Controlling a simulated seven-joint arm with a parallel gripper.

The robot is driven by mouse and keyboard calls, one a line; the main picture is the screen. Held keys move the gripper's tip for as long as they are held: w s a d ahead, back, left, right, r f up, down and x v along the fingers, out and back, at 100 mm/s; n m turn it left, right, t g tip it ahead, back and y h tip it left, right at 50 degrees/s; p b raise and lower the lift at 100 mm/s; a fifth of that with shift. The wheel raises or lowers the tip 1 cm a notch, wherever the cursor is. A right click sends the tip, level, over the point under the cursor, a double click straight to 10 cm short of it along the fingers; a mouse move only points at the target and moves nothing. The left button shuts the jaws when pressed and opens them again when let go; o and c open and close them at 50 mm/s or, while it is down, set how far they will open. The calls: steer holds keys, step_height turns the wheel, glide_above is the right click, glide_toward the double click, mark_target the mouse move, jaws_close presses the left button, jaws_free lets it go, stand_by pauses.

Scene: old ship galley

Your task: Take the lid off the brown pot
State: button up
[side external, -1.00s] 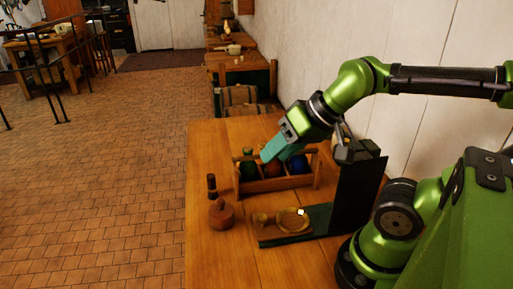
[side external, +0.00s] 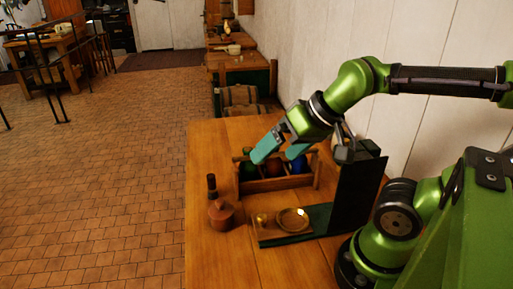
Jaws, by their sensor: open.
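The brown pot (side external: 220,217) stands on the wooden table near its left edge, with its lid (side external: 219,204) seated on top. My gripper (side external: 280,152) is open, with its teal fingers spread apart. It hangs over the wooden crate of coloured balls, behind and to the right of the pot and clear of it. Nothing shows between the fingers apart from the crate contents behind them.
A dark bottle (side external: 212,187) stands right behind the pot. The wooden crate (side external: 278,184) holds several coloured balls. A brass dish (side external: 293,219) lies by a dark green stand (side external: 318,220) with a tall black upright (side external: 356,195). The table front (side external: 215,260) is clear.

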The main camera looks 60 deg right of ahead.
steer(key=n+g+h, duration=0.2)
steer(key=n+g, duration=0.5)
steer(key=n, duration=2.7)
glide_above(220, 200)
step_height(220, 200, down, 4)
steer(key=f, duration=1)
steer(key=shift+w+d, duration=0.1)
steer(key=shift+w, duration=0.15)
steer(key=f, duration=0.5)
steer(key=shift+s+f, duration=0.25)
steer(key=shift+f, duration=0.1)
